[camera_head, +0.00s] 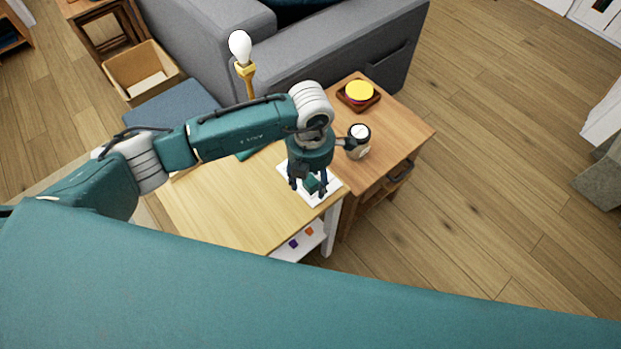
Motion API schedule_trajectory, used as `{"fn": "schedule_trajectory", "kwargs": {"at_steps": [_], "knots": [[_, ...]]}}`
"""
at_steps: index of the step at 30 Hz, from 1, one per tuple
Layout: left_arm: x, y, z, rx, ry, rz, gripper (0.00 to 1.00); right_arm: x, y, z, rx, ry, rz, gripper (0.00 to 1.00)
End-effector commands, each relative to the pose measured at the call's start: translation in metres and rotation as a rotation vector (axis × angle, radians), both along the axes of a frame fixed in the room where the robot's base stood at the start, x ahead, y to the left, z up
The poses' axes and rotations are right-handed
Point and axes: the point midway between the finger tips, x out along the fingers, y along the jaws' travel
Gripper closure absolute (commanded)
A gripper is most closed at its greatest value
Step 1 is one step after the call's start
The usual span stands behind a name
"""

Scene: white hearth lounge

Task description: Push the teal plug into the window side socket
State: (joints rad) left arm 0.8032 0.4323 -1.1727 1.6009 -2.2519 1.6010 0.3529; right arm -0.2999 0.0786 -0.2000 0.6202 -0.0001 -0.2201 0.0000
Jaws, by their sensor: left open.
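My left gripper (308,188) points down over the near right corner of the light wooden table, and its fingers are apart. A small teal block, which looks like the teal plug (312,183), shows between the fingers. I cannot tell whether it touches them or how deep it sits. Under it lies a white plate (323,200), mostly covered by the gripper. I cannot make out the window side socket; the gripper hides most of the plate. My right gripper is not in view.
A wooden side table (408,125) adjoins on the right, with a jar-like object (358,148) close to my gripper and a yellow round thing (359,91) on a dark tray. Small orange (309,231) and purple (293,244) pieces lie on the lower shelf. A grey sofa (345,50) stands behind.

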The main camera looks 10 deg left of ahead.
Motion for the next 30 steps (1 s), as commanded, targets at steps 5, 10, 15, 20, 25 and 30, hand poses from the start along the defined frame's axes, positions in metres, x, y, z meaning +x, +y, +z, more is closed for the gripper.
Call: {"fn": "schedule_trajectory", "kwargs": {"at_steps": [5, 10, 15, 20, 25, 30], "knots": [[0.000, 0.000, 0.000, 0.000, 0.000, 0.000, 0.49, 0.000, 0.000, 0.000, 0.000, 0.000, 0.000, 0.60], [0.000, 0.000, 0.003, 0.000, 0.000, 0.000, 0.49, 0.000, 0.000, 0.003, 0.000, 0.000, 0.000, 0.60], [0.000, 0.000, 0.012, 0.000, 0.000, 0.000, 0.49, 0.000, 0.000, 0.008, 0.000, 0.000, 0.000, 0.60], [0.000, 0.000, 0.020, 0.000, 0.000, 0.000, 0.49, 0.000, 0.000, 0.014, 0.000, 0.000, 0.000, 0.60], [0.000, 0.000, 0.029, 0.001, -0.001, -0.001, 0.49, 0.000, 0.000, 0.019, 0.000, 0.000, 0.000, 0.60], [0.000, 0.000, 0.037, 0.001, -0.001, -0.001, 0.49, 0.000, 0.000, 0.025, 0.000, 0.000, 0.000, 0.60]]}}
